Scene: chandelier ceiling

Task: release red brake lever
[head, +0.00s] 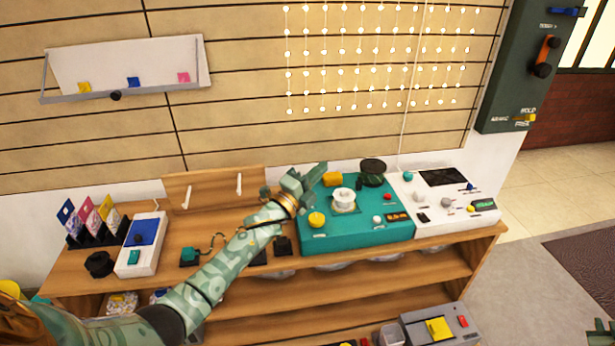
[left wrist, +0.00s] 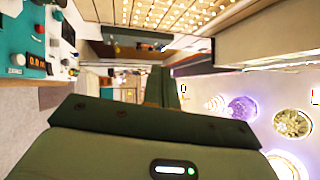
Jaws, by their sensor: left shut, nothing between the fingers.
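An orange-red lever (head: 551,44) with a black knob sits on a dark green wall panel (head: 502,80) at the upper right of the head view. Its lettering is partly readable, with "HOLD" lower down. My left gripper (head: 308,178) is over the back of the counter, left of the panel and well apart from it. Its fingers are shut and empty; they also show in the left wrist view (left wrist: 167,86). A dark green shape at the bottom right corner of the head view may be part of my right gripper (head: 601,331); its jaws cannot be read.
A teal console (head: 345,245) and a white console (head: 450,225) stand on the wooden counter (head: 230,205) below the panel. A string of lights (head: 375,60) hangs on the back wall. A blue handle (head: 566,12) and yellow piece (head: 525,118) are on the panel. Open floor lies right.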

